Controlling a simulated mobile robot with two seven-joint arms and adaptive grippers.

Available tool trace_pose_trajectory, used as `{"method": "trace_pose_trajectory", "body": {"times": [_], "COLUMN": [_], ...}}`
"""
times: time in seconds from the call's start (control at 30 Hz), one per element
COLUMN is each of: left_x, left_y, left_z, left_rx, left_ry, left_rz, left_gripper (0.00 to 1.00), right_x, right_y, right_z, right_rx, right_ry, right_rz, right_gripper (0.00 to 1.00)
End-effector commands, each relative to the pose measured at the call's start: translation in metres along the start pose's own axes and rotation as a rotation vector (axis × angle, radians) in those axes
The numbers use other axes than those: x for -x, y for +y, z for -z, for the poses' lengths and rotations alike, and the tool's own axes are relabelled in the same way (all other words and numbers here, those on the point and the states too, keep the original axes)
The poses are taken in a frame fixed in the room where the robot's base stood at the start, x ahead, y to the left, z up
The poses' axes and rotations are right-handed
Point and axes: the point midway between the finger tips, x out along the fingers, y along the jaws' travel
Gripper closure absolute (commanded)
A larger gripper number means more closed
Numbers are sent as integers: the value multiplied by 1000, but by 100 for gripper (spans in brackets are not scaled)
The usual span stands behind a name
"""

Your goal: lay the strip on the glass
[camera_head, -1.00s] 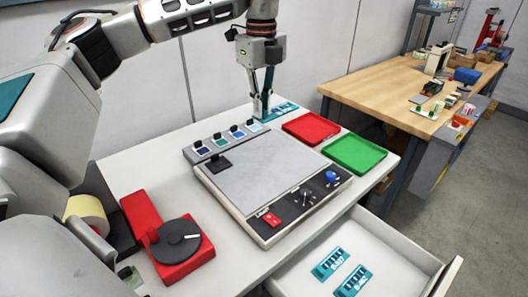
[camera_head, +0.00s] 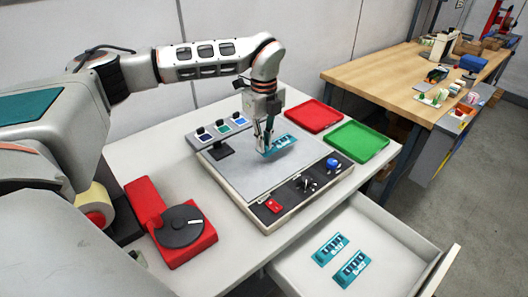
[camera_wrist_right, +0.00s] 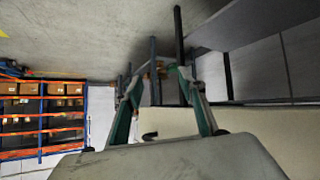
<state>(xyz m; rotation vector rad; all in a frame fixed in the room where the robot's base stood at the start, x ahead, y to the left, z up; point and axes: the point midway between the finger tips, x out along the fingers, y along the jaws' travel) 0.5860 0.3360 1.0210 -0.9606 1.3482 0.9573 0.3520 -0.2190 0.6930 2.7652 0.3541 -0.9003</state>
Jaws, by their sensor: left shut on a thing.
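My left gripper (camera_head: 266,152) is shut on a teal strip (camera_head: 283,144) with dark and white markings. The strip is over the far right part of the grey glass plate (camera_head: 243,177); I cannot tell whether it touches the plate. The plate is the top of a flat light-box unit with controls along its front edge. My right gripper (camera_wrist_right: 157,80) shows only in the right wrist view, its fingers apart and nothing seen between them.
Red (camera_head: 313,116) and green (camera_head: 356,142) trays lie behind and right of the unit. A row of colour samples (camera_head: 220,130) stands at its back left. A red device with a dark disc (camera_head: 180,226) sits front left. An open drawer (camera_head: 395,232) holds two teal strips.

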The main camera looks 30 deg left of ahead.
Motion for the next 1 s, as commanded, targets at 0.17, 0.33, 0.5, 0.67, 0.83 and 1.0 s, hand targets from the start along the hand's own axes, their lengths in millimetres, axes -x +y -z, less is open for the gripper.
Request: {"method": "trace_pose_trajectory", "body": {"times": [0.17,0.33,0.5,0.67,0.83,1.0], "left_x": [-23,-40,-40,-43,-42,-42], "left_y": [1,0,0,0,0,0], "left_z": [0,0,0,0,0,0], "left_rx": [-1,-1,-1,-1,-1,-1], "left_ry": [1,0,0,0,0,0], "left_rz": [-4,0,0,-1,-1,-1], "left_gripper": [100,100,100,100,75,75], "right_x": [2,2,2,0,1,1], "right_y": [2,5,6,5,1,1], "right_z": [2,2,1,-1,1,1], "right_rx": [-2,-5,-8,-9,-9,-4], "right_ry": [-1,-4,-6,-5,-4,-3], "right_rz": [-4,-11,-14,-13,-6,-3], "right_gripper": [60,60,60,60,60,60]}}
